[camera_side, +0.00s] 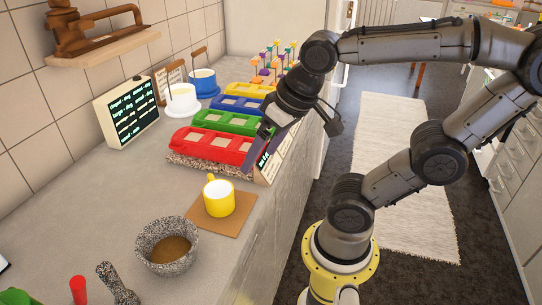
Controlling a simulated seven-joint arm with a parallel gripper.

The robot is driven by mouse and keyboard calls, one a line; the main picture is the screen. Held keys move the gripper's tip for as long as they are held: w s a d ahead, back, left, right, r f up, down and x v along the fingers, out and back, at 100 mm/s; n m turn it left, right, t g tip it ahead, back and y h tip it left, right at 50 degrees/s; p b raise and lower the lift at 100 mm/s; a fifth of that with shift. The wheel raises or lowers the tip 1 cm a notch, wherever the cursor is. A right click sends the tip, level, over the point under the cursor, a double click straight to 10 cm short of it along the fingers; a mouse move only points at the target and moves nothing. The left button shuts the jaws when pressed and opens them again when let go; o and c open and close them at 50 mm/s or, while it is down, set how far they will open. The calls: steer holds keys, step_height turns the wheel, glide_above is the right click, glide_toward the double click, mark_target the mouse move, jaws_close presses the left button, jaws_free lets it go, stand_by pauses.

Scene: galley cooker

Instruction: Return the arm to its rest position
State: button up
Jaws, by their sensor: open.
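My arm arches over from its yellow base at the lower right, and my gripper (297,131) hangs over the right edge of the counter. It is open, with its fingers spread near the front of the coloured trays (207,148). I see nothing between the fingers. The gripper partly hides the right ends of the trays and the labelled front panel (270,161). I cannot tell whether a finger touches the panel.
A yellow mug (218,199) stands on a brown mat (236,222). A speckled bowl (167,246) with brown contents stands nearer. White and blue pots, a display (127,112) and several small coloured items stand behind. The floor around the pale rug (400,150) is clear.

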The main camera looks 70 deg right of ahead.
steer(key=s+n, duration=0.1)
steer(key=n, duration=0.2)
steer(key=shift+s+a+f+t, duration=0.15)
steer(key=shift+s+f+t, duration=0.15)
steer(key=shift+s+f, duration=0.05)
